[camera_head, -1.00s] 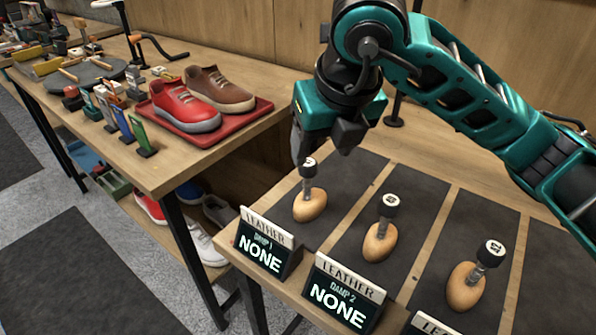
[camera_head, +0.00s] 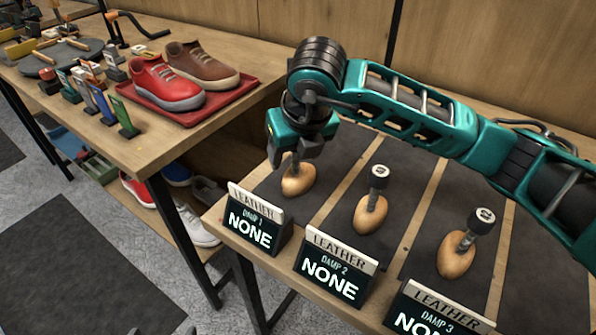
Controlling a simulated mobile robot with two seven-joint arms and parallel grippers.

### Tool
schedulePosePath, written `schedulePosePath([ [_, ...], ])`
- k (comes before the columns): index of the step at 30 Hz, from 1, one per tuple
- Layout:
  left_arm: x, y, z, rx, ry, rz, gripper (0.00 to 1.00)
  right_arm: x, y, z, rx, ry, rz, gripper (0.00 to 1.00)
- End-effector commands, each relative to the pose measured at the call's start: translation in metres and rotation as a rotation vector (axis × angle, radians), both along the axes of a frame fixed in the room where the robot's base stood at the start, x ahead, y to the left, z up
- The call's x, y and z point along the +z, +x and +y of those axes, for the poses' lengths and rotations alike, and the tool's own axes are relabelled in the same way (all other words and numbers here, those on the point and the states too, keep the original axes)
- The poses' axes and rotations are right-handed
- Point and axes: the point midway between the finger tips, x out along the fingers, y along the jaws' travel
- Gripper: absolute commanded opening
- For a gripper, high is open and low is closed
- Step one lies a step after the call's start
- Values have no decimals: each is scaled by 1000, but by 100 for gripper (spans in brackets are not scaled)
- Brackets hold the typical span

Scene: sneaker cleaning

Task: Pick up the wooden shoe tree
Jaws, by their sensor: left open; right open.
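A wooden shoe tree (camera_head: 299,180) with an egg-shaped body stands on the leftmost dark pad, behind the "Damp 1" sign. My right gripper (camera_head: 295,157) points down over it, open, with its fingers at the top of its metal stem. Its black knob is hidden by the gripper. I cannot tell whether the fingers touch it. Two similar shoe trees stand on the other pads: a middle one (camera_head: 371,213) and a right one (camera_head: 458,252), both with numbered black knobs. My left gripper is not in view.
Signs reading "Leather, Damp 1" (camera_head: 252,222), "Damp 2" (camera_head: 335,268) and "Damp 3" (camera_head: 437,310) line the front edge, each showing "NONE" where legible. A red tray (camera_head: 240,93) with red and brown sneakers sits on the left table. A gap separates the tables.

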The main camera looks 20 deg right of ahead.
Motion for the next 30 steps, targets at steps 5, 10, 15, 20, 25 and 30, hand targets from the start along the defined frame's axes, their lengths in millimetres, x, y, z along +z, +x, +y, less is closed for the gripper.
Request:
schedulePosePath([
  [5,-1,0,0,-1,-1,0,100,-10,4,0,0,0,-1,62],
  [10,-1,1,-1,-1,-1,0,100,-9,4,0,0,0,-1,62],
  [15,-1,1,-1,-2,0,0,100,-9,4,0,0,0,-1,46],
  [20,-1,0,-1,-2,0,1,100,-9,4,0,0,0,-1,31],
  [25,-1,0,-1,-2,0,1,100,-9,4,0,0,0,-1,14],
  [30,-1,1,-1,-1,0,1,100,-8,4,0,-1,1,-2,3],
])
